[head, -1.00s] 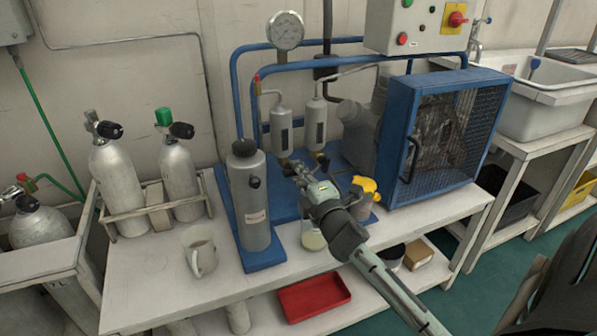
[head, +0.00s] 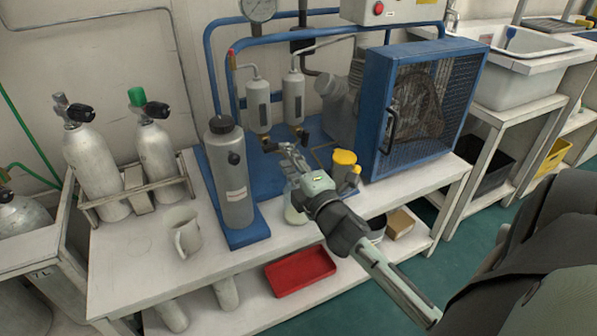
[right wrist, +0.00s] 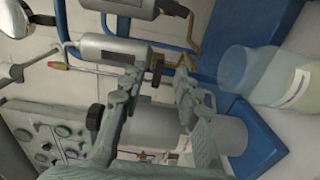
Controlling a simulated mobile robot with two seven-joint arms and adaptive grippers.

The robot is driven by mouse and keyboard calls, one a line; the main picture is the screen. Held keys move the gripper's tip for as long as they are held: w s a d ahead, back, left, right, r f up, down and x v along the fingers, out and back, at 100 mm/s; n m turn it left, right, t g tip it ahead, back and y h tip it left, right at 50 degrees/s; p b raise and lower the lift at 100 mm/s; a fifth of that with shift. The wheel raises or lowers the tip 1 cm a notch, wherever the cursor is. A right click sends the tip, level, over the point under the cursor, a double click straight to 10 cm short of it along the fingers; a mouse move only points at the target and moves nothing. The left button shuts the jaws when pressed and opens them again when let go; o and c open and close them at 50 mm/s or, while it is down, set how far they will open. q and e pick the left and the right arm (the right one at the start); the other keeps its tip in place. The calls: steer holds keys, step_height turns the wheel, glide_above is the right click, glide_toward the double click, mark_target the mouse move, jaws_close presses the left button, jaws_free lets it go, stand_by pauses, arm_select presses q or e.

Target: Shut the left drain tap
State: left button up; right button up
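Two small grey separators hang from the blue pipes, the left one (head: 258,106) and the right one (head: 293,98). The left drain tap (head: 269,146) is at the left one's bottom, partly hidden by my right gripper (head: 284,153). In the right wrist view the left separator (right wrist: 108,49) lies sideways, and its dark and brass tap (right wrist: 157,64) shows between the spread fingertips of the right gripper (right wrist: 158,80). I cannot tell whether a finger touches the tap. The tap's handle position is unclear. My left gripper is not in view.
A tall grey cylinder (head: 229,180) stands left of the gripper. A glass jar (head: 294,213) sits below it, a yellow-topped container (head: 344,164) to its right. The blue caged compressor (head: 420,110) is further right. A mug (head: 186,236) stands at the left on the bench.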

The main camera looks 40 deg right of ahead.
steer(key=v, duration=0.6)
steer(key=shift+s, duration=0.2)
stand_by(1.0)
